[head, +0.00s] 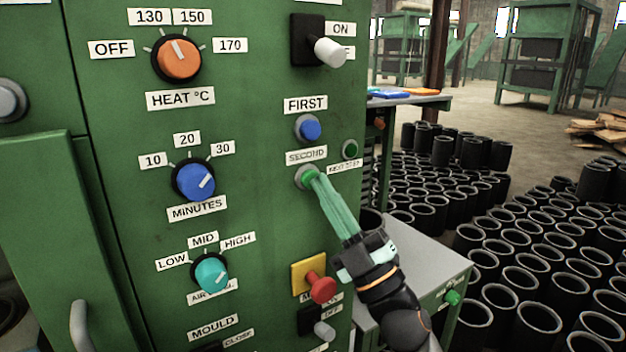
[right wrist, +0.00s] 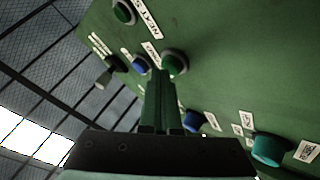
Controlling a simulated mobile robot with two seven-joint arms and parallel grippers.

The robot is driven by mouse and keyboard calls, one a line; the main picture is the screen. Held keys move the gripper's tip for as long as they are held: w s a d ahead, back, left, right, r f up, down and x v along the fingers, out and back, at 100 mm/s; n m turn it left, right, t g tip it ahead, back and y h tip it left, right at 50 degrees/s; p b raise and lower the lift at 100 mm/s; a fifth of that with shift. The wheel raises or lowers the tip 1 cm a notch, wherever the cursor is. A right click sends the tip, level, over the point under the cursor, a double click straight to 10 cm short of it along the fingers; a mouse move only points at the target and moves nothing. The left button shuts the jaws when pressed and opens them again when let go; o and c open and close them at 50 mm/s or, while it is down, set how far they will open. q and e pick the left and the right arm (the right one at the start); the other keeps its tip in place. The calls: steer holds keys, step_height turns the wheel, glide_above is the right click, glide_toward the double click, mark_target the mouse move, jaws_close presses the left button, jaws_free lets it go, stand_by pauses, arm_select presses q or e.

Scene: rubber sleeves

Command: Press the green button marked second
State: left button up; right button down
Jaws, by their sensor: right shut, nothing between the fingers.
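The green button (head: 306,174) sits in a grey ring under the label SECOND on the green machine panel (head: 250,120). It also shows in the right wrist view (right wrist: 176,61), just beyond my fingertips. My right gripper (head: 319,182) is shut and empty, its long pale-green fingers pointing up-left with the tips at the button. The tips cover part of the button and its ring in the head view. I cannot tell whether they touch it or whether it is pushed in. My left gripper is not in view.
A blue button (head: 310,129) marked FIRST is above, and a smaller green button (head: 350,149) is to the right. A red knob (head: 322,288) on a yellow plate juts out below. A white-tipped switch (head: 330,51) juts out above. Black sleeves (head: 530,315) cover the floor at right.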

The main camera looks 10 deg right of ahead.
steer(key=shift+s+d, duration=0.25)
steer(key=shift+s, duration=0.4)
steer(key=s, duration=0.1)
steer(key=s+d, duration=0.1)
steer(key=s, duration=0.1)
steer(key=s+p, duration=0.1)
steer(key=shift+s+d, duration=0.35)
stand_by(0.4)
